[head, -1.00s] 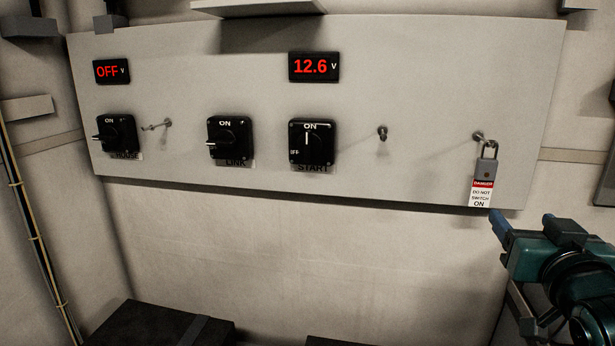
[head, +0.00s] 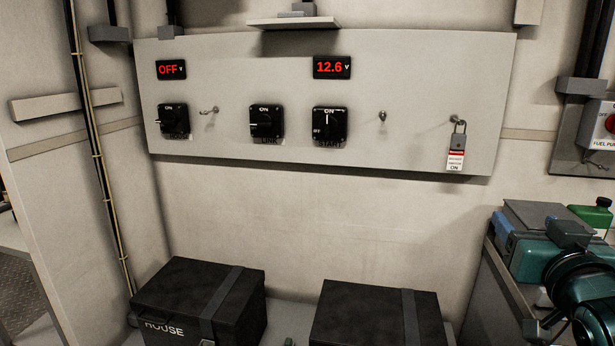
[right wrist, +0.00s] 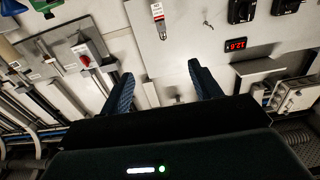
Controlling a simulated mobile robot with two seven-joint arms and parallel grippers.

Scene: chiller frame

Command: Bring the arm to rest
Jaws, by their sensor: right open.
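My right gripper (head: 503,232) is at the right side of the head view, in front of and below the grey panel (head: 300,155). In the right wrist view, its two blue fingers stand apart with nothing between them (right wrist: 160,76). A padlock with a red and white danger tag (head: 456,150) hangs from the panel's rightmost peg, clear of the gripper. It also shows beyond the fingers in the right wrist view (right wrist: 158,14). My left gripper is not in view.
Three black rotary switches, one of them START (head: 329,124), sit on the panel under displays reading OFF and 12.6. Two black boxes (head: 375,312) stand below. A red-knobbed switch box (head: 602,128) and green container (head: 594,217) are at the right.

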